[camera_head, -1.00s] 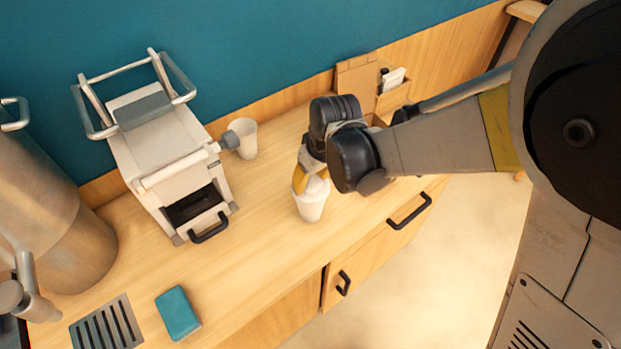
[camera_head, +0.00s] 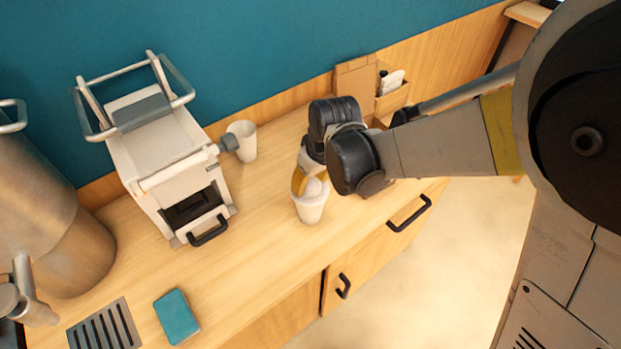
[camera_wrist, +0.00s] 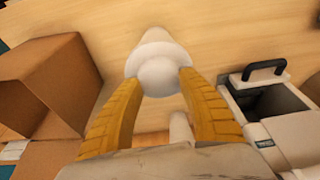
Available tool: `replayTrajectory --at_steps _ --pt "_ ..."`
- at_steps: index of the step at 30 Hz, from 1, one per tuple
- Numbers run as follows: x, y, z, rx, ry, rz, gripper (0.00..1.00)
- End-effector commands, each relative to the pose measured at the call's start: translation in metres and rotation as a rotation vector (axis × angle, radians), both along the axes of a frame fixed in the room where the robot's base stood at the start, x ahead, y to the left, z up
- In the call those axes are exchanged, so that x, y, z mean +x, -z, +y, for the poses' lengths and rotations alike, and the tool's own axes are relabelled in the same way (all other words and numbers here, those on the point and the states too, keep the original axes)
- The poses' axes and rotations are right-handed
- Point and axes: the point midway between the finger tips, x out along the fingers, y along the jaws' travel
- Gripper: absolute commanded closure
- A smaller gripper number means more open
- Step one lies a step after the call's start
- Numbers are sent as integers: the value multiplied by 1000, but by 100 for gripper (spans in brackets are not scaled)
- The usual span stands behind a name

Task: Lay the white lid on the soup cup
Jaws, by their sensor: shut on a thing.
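The soup cup (camera_head: 311,211) is white and stands upright near the counter's front edge in the head view. The white lid (camera_head: 315,187) is at its mouth, with a rounded top. My gripper (camera_head: 308,183) is above the cup, its yellow fingers pointing down and shut on the lid. In the wrist view, my gripper (camera_wrist: 159,78) has a finger on each side of the lid (camera_wrist: 159,76), and the pale cup (camera_wrist: 156,36) shows beyond it. I cannot tell whether the lid's rim is seated on the cup; the arm hides part of the far side.
A white machine (camera_head: 165,155) stands to the left, with another white cup (camera_head: 243,140) beside it. A cardboard holder (camera_head: 392,99) is behind my gripper. A teal block (camera_head: 177,316) and a slotted drain plate (camera_head: 105,328) lie at front left. The counter left of the cup is clear.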

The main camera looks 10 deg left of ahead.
Motion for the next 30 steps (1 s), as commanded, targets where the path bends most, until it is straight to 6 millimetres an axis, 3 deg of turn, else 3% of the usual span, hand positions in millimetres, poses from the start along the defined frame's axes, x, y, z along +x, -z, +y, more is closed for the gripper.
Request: replayTrajectory --at_steps 30 --pt "0 6 0 0 0 0 71"
